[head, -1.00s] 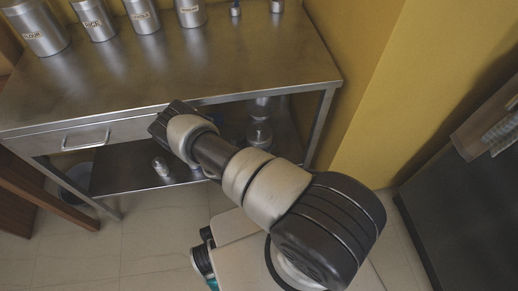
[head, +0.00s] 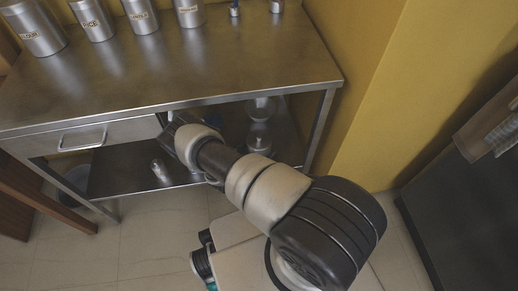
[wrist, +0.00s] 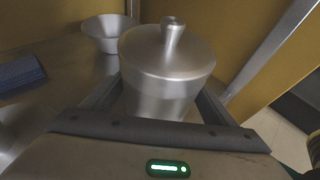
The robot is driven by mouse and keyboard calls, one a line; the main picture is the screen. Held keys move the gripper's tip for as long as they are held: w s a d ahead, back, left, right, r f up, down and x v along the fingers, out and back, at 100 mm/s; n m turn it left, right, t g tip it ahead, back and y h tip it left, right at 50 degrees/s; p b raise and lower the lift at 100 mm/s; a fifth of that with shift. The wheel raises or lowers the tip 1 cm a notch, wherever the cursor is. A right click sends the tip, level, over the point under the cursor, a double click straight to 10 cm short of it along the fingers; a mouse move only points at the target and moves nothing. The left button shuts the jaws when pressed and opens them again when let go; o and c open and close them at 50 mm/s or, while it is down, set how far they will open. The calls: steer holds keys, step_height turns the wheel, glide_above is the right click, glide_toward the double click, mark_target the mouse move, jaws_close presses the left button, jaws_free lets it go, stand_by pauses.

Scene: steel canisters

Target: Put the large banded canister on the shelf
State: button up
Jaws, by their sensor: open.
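A large steel canister (wrist: 166,66) with a domed lid and a knob stands upright on the lower shelf (head: 120,172). A paler ring runs around its body below the lid. In the head view a lidded steel vessel (head: 259,143) at the right of that shelf appears to be the same one. My gripper (wrist: 163,92) is open, with one finger on each side of the canister's body. Contact cannot be told. In the head view the fingers are hidden beyond my wrist, below the tabletop edge.
A steel bowl (wrist: 103,34) stands behind the canister, and a blue cloth-like item (wrist: 22,72) lies to the left. A small shaker (head: 160,170) is on the lower shelf. Labelled canisters (head: 92,19) line the tabletop (head: 170,75), which has clear room in front.

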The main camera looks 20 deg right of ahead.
steer(key=shift+r, duration=0.25)
steer(key=p+v, duration=0.2)
steer(key=v, duration=1)
steer(key=shift+p, duration=0.4)
steer(key=shift+f, duration=0.15)
